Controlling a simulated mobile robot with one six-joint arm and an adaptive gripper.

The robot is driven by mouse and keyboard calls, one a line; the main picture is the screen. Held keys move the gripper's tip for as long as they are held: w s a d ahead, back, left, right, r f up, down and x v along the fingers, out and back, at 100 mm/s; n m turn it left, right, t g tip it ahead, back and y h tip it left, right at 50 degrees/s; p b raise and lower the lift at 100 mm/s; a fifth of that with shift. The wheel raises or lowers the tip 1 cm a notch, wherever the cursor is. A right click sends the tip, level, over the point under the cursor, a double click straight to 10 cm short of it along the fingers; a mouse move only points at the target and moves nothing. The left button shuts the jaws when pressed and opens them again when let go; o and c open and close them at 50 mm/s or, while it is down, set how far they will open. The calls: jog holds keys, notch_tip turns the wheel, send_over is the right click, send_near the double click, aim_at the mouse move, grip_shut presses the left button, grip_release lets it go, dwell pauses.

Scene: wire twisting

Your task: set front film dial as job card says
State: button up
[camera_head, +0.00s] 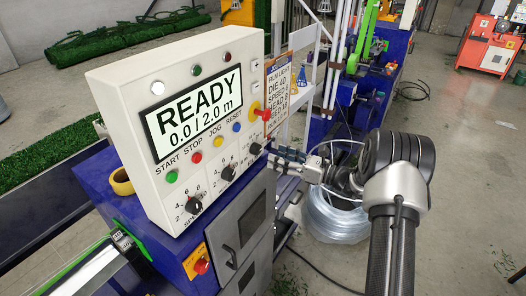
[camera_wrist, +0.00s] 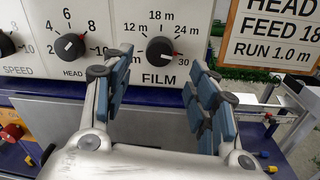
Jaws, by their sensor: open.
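The black FILM dial (camera_wrist: 160,50) is at the lower right of the white panel (camera_wrist: 110,20), with marks 12 m, 18 m, 24 m and 30. Its pale and red pointer mark faces lower right, towards the 30. The dial also shows in the head view (camera_head: 255,148). The job card (camera_wrist: 272,32) reads HEAD, FEED 18 and RUN 1.0 m in the wrist view; its upper lines are small in the head view (camera_head: 277,95). My gripper (camera_wrist: 155,72) is open and empty, its blue-padded fingers below and either side of the dial, apart from it.
The HEAD dial (camera_wrist: 69,46) and SPEED dial (camera_head: 194,205) are left of the FILM dial. The panel screen (camera_head: 195,115) reads READY 0.0 / 2.0 m. A red knob on yellow (camera_head: 262,113) juts beside the card. A clear wire coil (camera_head: 335,218) lies behind my gripper.

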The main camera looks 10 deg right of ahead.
aim_at(259, 150)
jog(key=x, duration=0.6)
jog(key=shift+w+a, duration=0.2)
jog(key=shift+a, duration=0.1)
jog(key=c, duration=1.1)
